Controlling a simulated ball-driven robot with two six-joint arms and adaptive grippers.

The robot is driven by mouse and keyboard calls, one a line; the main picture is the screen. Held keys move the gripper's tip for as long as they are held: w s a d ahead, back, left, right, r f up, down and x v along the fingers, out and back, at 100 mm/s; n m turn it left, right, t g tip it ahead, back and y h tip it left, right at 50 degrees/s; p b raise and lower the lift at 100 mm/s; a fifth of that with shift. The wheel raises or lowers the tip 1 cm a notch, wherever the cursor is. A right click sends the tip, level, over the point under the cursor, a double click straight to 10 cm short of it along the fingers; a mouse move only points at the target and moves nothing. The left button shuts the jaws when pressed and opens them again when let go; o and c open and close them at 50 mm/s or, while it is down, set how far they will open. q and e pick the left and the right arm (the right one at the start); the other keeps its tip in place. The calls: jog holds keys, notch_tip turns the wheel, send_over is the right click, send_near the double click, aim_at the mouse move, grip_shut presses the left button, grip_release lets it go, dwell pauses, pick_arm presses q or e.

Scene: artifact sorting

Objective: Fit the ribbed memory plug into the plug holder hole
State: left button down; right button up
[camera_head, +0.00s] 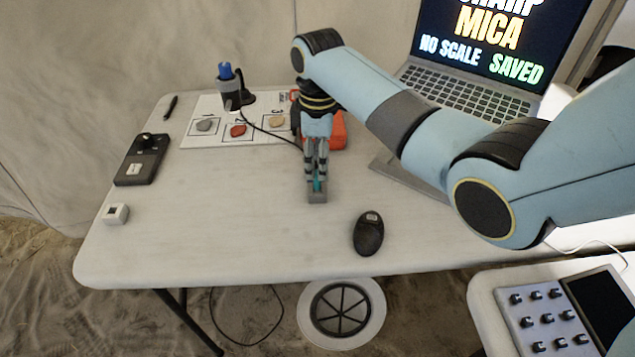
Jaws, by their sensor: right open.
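My right gripper (316,178) points down over the middle of the table, its fingers on either side of a small teal piece (317,186). The jaws are open. The teal piece stands at a small grey block (317,198) on the table; it looks like the plug at its holder, but ribs and hole are too small to make out. The fingers partly hide the teal piece, and I cannot tell how deep it sits. My left gripper is not in view.
A black mouse (368,234) lies right of the block. An orange case (338,130) stands behind the gripper, beside a sheet with stones (195,140). A dark knobbed device (142,160) and small white cube (116,214) are left. A laptop (465,100) stands back right.

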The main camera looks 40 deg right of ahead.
aim_at(317, 172)
notch_tip(317, 172, down, 4)
jog(key=shift+a+r, duration=0.1)
jog(key=shift+f+b, duration=0.35)
jog(key=shift+f, duration=0.3)
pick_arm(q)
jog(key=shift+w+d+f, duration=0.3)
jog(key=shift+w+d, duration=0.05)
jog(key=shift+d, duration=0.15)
pick_arm(e)
grip_shut()
